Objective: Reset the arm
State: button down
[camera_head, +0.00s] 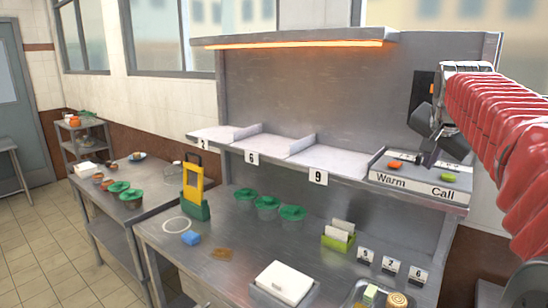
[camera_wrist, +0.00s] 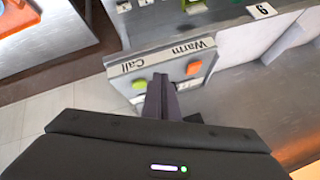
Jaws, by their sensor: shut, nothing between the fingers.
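My gripper (camera_head: 430,138) is at the right end of the upper shelf, in front of the control box labelled Warm and Call (camera_head: 420,183). The box has an orange button (camera_head: 396,164) and a green button (camera_head: 448,177). In the wrist view my gripper (camera_wrist: 161,82) has its dark fingers together and empty, pointing toward the box between the green button (camera_wrist: 139,84) and the orange button (camera_wrist: 193,68). I cannot tell whether the fingertips touch the box. My red-sleeved arm reaches in from the right edge of the head view.
A heat lamp (camera_head: 295,44) glows orange above the shelf (camera_head: 265,158), with bays numbered 2, 6 and 9. Tiled floor lies left.

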jog(key=s+a+f+n+y, duration=0.2)
jog(key=s+a+f+n, duration=0.55)
jog(key=s+a, duration=0.7)
jog(key=s+a+f+n+g, duration=0.1)
jog(key=s+a+f+n, duration=0.1)
jog(key=s+f, duration=0.6)
jog(key=s+a+f+n+y, duration=0.1)
jog(key=s+a+f+n, duration=0.1)
jog(key=s+a+f, duration=0.3)
jog(key=s+f, duration=0.3)
jog(key=shift+s+a+f+g, duration=0.15)
jog(key=shift+s+f+g, duration=0.1)
jog(key=shift+g, duration=0.15)
